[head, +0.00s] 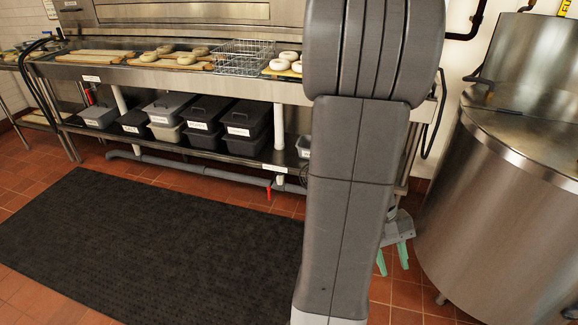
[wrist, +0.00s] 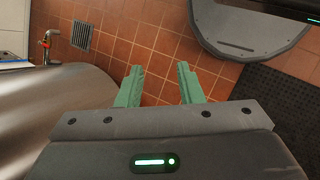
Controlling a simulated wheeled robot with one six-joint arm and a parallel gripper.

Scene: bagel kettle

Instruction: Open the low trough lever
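In the head view, a small red lever (head: 269,190) hangs from the grey pipe under the trough bench (head: 150,72), low and near the floor. It appears to point downward. My gripper (head: 392,258) is to the right of the lever and lower in the picture, beyond my grey arm, with its two green fingers apart. The wrist view also shows my gripper (wrist: 160,70) open and empty over the tiled floor. The red lever on the pipe cannot be made out in the wrist view.
A large steel kettle (head: 500,200) stands close on the right. A black mat (head: 150,250) covers the floor at left. Dark bins (head: 245,118) fill the lower shelf. The wrist view shows a red-handled valve (wrist: 47,42) and a floor drain (wrist: 82,36).

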